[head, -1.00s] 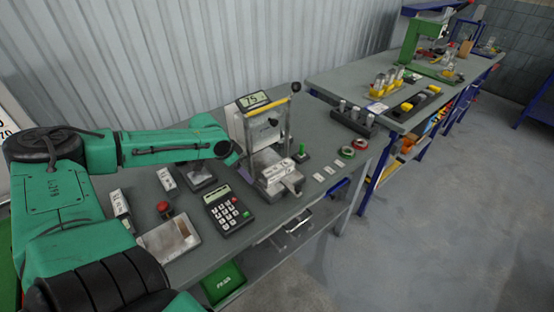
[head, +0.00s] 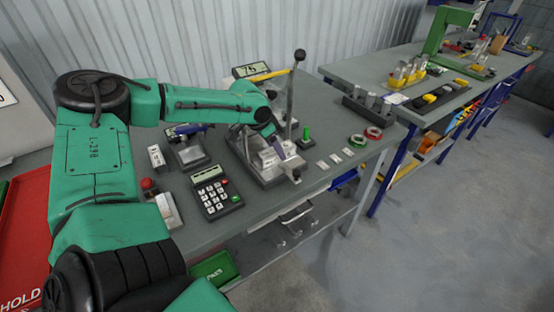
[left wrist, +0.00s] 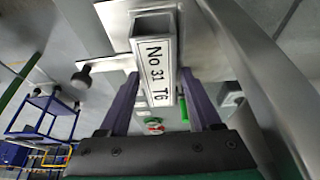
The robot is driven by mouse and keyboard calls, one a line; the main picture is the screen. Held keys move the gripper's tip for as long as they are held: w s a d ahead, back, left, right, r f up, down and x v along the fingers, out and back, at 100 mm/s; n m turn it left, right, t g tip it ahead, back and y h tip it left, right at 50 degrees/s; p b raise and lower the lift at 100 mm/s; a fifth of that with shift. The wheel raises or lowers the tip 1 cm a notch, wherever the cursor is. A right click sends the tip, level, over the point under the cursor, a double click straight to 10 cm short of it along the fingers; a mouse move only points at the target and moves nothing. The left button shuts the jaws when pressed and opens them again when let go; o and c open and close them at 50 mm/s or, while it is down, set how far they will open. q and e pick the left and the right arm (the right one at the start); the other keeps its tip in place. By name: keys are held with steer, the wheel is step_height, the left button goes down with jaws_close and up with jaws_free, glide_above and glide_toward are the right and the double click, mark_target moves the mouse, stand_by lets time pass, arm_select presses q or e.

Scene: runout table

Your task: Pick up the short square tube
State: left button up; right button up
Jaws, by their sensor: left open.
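The short square tube (left wrist: 157,65) is grey with a white label reading "No 31 TG"; its hollow end faces up in the left wrist view. In the head view the tube (head: 268,156) sits on the metal fixture (head: 291,177) and is partly hidden by my gripper. My left gripper (left wrist: 160,76) is open, with one purple finger on each side of the tube. I cannot tell whether the fingers touch it. In the head view the left gripper (head: 277,138) is at the fixture, beside its upright post. My right gripper is not in view.
The upright post (head: 291,95) with a black knob stands close to my gripper. A keypad (head: 216,198), a green-topped post (head: 306,137) and tape rings (head: 373,133) are around the fixture. A red tray (head: 25,235) is at the left. A second bench (head: 385,70) stands behind right.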

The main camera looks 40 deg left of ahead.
arm_select(q)
steer(key=shift+s+r, duration=0.15)
steer(key=shift+r, duration=0.1)
steer(key=c, duration=0.9)
jaws_close()
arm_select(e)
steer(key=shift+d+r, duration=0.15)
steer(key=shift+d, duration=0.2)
